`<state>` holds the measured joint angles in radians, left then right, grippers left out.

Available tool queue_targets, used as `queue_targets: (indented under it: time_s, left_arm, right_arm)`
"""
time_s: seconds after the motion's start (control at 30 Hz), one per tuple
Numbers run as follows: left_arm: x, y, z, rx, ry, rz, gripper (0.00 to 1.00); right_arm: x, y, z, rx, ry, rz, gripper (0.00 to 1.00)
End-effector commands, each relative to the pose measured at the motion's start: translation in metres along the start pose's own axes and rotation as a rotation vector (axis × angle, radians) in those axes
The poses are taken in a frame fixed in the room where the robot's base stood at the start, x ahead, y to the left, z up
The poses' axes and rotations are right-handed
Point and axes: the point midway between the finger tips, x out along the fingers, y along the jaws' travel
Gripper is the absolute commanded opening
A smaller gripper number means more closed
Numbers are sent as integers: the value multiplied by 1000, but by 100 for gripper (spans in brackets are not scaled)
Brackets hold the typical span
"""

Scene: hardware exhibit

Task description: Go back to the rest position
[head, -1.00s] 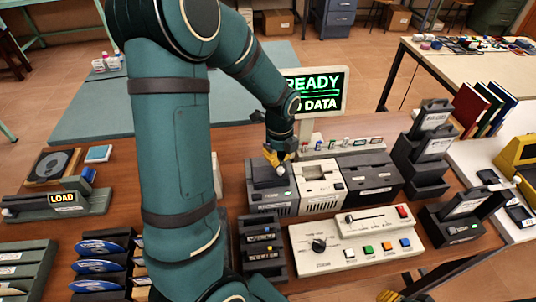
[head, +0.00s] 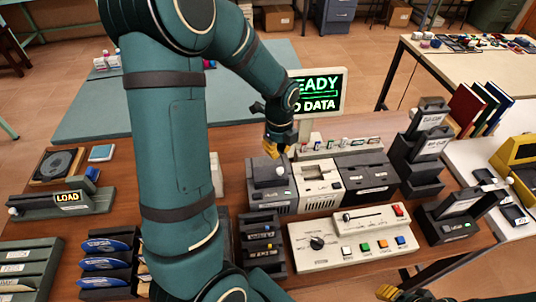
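My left arm comes in from the left and crosses the middle of the head view. Its gripper (head: 279,150), with yellow fingertips, points down just above the back of the dark grey module (head: 270,173) on the wooden bench. I see nothing held in it, but the finger gap is too small to judge. A small yellow tip of my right gripper (head: 389,292) shows at the bottom edge; the rest is largely out of frame.
A lit screen (head: 317,92) stands behind the modules. A control panel (head: 352,237) with coloured buttons lies in front. A LOAD unit (head: 66,201) and cartridge racks (head: 108,262) stand at left. Dark cartridge stands (head: 420,150) rise at right.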

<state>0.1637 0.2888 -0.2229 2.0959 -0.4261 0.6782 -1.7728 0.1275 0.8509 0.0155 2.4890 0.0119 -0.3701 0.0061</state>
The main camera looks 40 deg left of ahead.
Motion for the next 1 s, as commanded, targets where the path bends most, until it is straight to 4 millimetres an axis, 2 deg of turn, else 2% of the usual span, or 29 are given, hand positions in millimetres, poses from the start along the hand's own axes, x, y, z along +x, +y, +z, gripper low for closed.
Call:
queue_targets:
  time_s: [0.03, 0.23, 1.0]
  left_arm:
    - [-9, 0, 0, 0, 0, -1, 0]
    - [-24, 0, 0, 0, -1, -1, 0]
    - [-23, 0, 0, 0, 0, 0, 0]
  right_arm:
    - [-8, -3, -1, 0, 0, 0, 47]
    - [-19, -7, -2, 0, 0, 0, 47]
    - [-18, -7, -8, 4, 16, -1, 47]
